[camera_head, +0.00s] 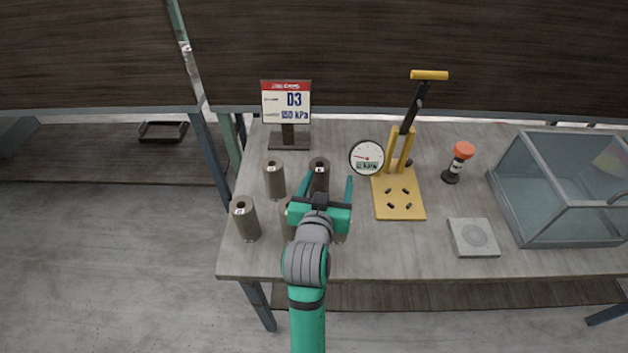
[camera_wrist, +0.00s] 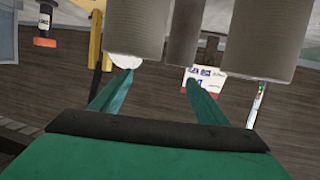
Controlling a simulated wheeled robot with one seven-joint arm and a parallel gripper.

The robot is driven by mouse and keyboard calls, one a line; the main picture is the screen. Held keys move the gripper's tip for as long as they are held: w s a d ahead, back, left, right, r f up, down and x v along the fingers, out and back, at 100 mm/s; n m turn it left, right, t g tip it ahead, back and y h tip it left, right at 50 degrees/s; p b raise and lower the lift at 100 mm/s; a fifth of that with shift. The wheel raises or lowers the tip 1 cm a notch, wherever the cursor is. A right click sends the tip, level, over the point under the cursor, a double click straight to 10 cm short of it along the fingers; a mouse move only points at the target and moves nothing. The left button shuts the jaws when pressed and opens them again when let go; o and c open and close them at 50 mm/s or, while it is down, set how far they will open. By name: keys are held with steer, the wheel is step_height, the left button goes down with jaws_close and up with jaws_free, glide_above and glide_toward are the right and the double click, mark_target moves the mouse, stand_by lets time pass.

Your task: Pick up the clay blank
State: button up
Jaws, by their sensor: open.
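Several grey-brown clay cylinders stand upright at the left of the table, with small labels on top. One clay blank (camera_head: 245,219) is at the front left, another blank (camera_head: 275,181) behind it, and a third blank (camera_head: 319,170) just beyond my gripper (camera_head: 321,188). More cylinder parts show beside the gripper, mostly hidden by it. Which blank is meant cannot be told. My gripper is open, fingers apart and pointing away across the table. In the wrist view, inverted, the cylinders (camera_wrist: 138,25) hang at the top beyond my fingertips (camera_wrist: 158,80); nothing is held.
A sign (camera_head: 287,103) reading D3 and 150 kPa stands behind the blanks. A yellow lever press (camera_head: 400,208) with a round gauge (camera_head: 367,158) is right of my gripper.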

mark_target(318, 170)
steer(key=shift+g+y, duration=0.5)
steer(key=shift+g, duration=0.1)
steer(key=w+f, duration=0.1)
steer(key=w, duration=0.2)
steer(key=w+a+f, duration=0.1)
steer(key=w+f, duration=0.1)
steer(key=w, duration=0.1)
steer(key=w+a+f, duration=0.1)
steer(key=w, duration=0.2)
steer(key=shift+w+f, duration=0.2)
steer(key=shift+f, duration=0.05)
steer(key=shift+a+r, duration=0.1)
jaws_close()
